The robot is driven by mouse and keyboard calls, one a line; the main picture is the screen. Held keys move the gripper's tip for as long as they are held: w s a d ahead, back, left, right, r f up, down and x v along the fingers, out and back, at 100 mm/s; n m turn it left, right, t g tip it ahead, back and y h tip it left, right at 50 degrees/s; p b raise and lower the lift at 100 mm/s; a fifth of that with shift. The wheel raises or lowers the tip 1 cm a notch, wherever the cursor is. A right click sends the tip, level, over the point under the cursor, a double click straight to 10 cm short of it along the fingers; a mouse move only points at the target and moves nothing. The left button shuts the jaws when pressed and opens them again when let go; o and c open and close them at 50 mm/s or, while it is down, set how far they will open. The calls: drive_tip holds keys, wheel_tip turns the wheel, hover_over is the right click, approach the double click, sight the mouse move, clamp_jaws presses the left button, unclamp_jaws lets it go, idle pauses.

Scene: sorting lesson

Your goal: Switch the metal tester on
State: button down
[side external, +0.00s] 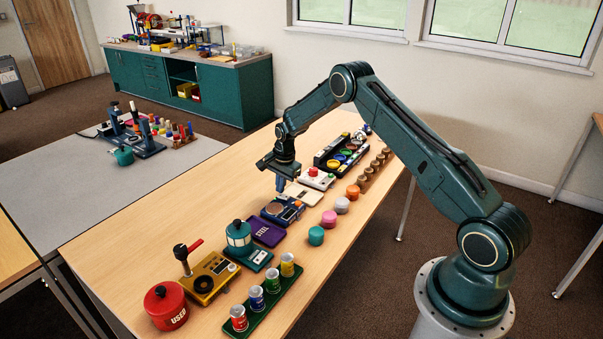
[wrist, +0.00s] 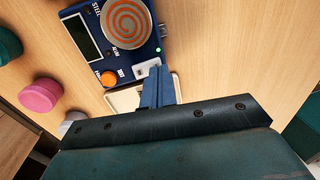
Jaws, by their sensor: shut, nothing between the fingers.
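The metal tester (side external: 283,210) is a blue box on the wooden table. My gripper (side external: 281,187) points down at the tester's far side. Its blue fingers (wrist: 158,72) are shut together and empty, right by the switch. I cannot tell whether they touch it.
A cream tray (side external: 304,195) lies beside the tester, partly under my fingers in the wrist view. A purple STEEL tray (side external: 267,231) is on the other side. Teal (side external: 316,236), pink (side external: 329,219) and grey (side external: 342,205) pieces stand near. A white box with a red button (side external: 316,178) stands behind.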

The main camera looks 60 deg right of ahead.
drive_tip(key=shift+r, duration=2.95)
drive_tip(key=s+a+r+n+t, duration=0.1)
drive_tip(key=s+a+r+n, duration=0.3)
drive_tip(key=r, duration=0.5)
drive_tip(key=s+a+r+n, duration=0.2)
drive_tip(key=s+a+r, duration=0.3)
drive_tip(key=r, duration=0.3)
drive_tip(key=s+a+r+n+t, duration=0.1)
drive_tip(key=s+a+r+n, duration=0.3)
drive_tip(key=r, duration=0.5)
drive_tip(key=s+a+r+n+t, duration=0.1)
drive_tip(key=s+a+n, duration=0.3)
drive_tip(key=s, duration=0.9)
drive_tip(key=s+a+r+n, duration=0.1)
drive_tip(key=s+a+n, duration=0.2)
drive_tip(key=s, duration=1)
drive_tip(key=shift+a+n+t, duration=0.4)
drive_tip(key=shift+n, duration=0.1)
